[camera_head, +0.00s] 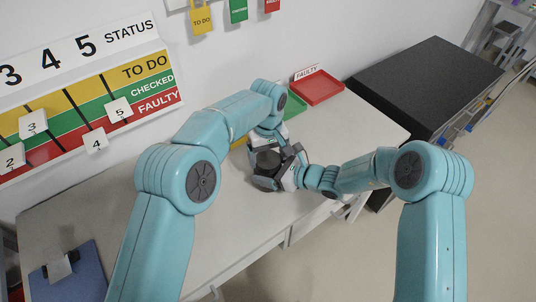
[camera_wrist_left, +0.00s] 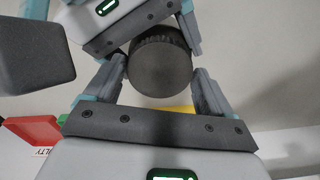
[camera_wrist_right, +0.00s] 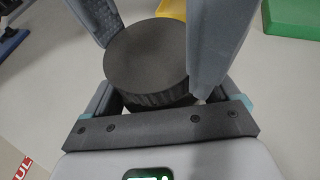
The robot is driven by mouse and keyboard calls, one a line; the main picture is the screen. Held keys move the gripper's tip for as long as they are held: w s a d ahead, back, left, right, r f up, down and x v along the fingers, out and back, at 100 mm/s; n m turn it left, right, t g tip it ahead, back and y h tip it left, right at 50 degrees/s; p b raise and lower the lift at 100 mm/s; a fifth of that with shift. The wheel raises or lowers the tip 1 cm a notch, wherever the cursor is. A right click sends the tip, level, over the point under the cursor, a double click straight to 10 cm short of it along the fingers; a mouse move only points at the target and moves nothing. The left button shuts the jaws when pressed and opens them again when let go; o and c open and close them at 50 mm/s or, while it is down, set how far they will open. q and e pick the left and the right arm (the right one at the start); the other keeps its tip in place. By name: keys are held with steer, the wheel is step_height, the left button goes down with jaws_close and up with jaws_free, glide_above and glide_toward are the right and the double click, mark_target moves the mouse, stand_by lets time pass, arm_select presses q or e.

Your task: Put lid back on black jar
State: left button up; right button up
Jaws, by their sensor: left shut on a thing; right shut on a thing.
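The black jar (camera_wrist_left: 160,78) shows as a dark round shape between the fingers of my left gripper (camera_wrist_left: 160,80) in the left wrist view. The black lid (camera_wrist_right: 147,55) has a flat round top and a ribbed rim, and lies between the fingers of my right gripper (camera_wrist_right: 158,45). A darker part shows just under the rim; I cannot see a clear gap between lid and jar. In the head view, both grippers meet at one dark round shape (camera_head: 267,159) above the table. The fingers hide much of the jar's sides.
The white table (camera_head: 180,225) is mostly clear in front. A red tray (camera_head: 318,88) and a green tray (camera_head: 290,104) stand behind the grippers. A blue clipboard (camera_head: 75,277) lies at the left. A dark cabinet (camera_head: 425,85) stands at the right.

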arm_select(q)
steer(key=o, duration=1)
arm_select(e)
steer(key=shift+f, duration=0.2)
steer(key=shift+s, duration=0.1)
arm_select(q)
steer(key=shift+r, duration=2.3)
step_height(320, 180, up, 3)
steer(key=n, duration=0.3)
steer(key=shift+r, duration=0.2)
